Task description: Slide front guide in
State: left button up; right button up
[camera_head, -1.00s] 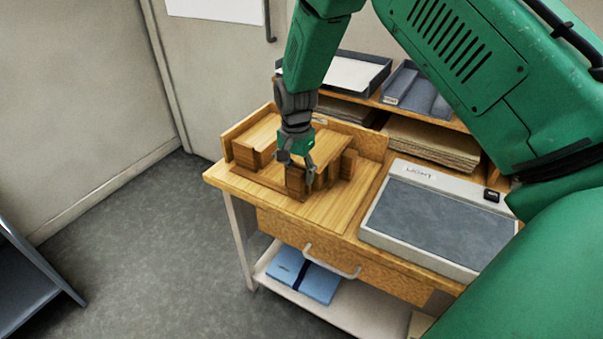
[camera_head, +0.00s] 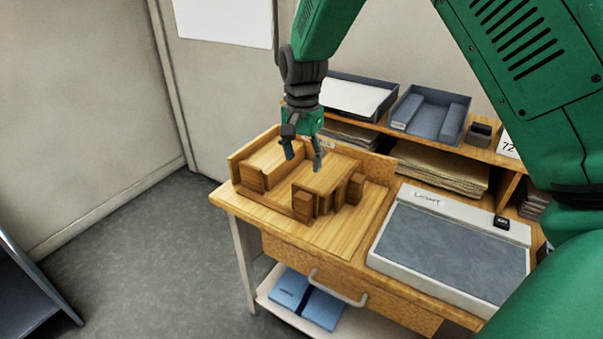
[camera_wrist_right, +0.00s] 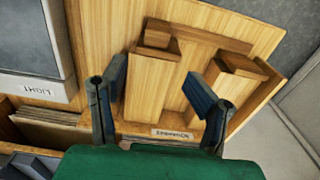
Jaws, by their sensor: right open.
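A wooden jig stands on the left of the desk. A small upright block (camera_head: 303,203), apparently the front guide, stands at its front edge by the low front strip (camera_head: 270,202). It also seems to show in the right wrist view (camera_wrist_right: 157,37), against the near end of the flat board (camera_head: 332,175). A taller side block (camera_head: 252,178) is at the left, and a stepped block (camera_head: 355,189) at the right. My right gripper (camera_head: 304,157) is open and empty above the board, behind the front block and apart from it. My left gripper is not in view.
A low fence (camera_head: 375,165) with a label runs along the jig's back. A grey light panel (camera_head: 450,245) lies to the right. Bare desk top (camera_head: 340,232) lies in front of the jig.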

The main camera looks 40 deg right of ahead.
jog(key=shift+d+r, duration=0.15)
jog(key=shift+r, duration=0.15)
jog(key=shift+s+d, duration=0.1)
